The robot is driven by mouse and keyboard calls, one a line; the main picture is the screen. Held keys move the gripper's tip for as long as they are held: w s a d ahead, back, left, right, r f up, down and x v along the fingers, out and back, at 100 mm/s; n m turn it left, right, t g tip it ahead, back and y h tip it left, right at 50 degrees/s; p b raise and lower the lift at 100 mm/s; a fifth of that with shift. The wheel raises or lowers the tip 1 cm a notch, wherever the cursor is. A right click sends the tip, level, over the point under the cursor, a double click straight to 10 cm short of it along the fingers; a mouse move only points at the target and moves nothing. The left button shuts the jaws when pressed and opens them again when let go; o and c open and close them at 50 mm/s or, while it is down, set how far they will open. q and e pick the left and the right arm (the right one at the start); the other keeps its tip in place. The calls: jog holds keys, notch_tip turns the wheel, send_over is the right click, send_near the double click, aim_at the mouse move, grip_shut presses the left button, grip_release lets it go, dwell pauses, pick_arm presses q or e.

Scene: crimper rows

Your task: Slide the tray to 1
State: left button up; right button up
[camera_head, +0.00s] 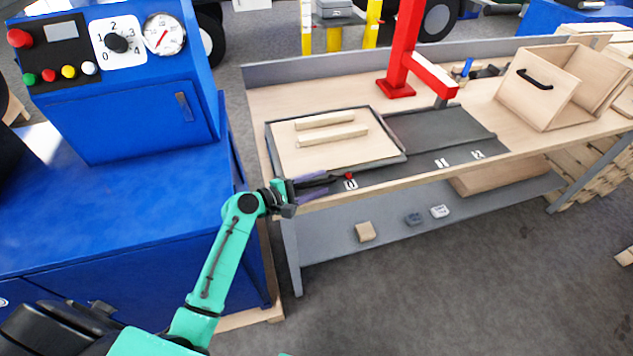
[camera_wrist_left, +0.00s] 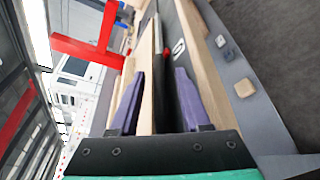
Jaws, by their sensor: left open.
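The tray (camera_head: 320,155) is a flat wooden panel with a dark rim. It lies at the left end of a dark track (camera_head: 430,133) on the workbench, and two pale wooden bars (camera_head: 328,128) lie on it. White marks run along the front of the track: 0 (camera_head: 350,184), 1 (camera_head: 441,162) and 2 (camera_head: 477,154). A small red piece (camera_head: 348,176) is at the tray's front edge, by the 0. My left gripper (camera_head: 322,182) is open at the tray's front left edge. In the left wrist view its purple fingers (camera_wrist_left: 158,98) are apart, with a pale wooden edge between them.
A red post (camera_head: 395,80) with an arm stands behind the track. An open wooden box (camera_head: 555,85) with a black handle is at the right. A blue control cabinet (camera_head: 130,90) stands left of the bench. The track right of the tray is clear.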

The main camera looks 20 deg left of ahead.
pick_arm(q)
grip_shut()
dwell(1.4)
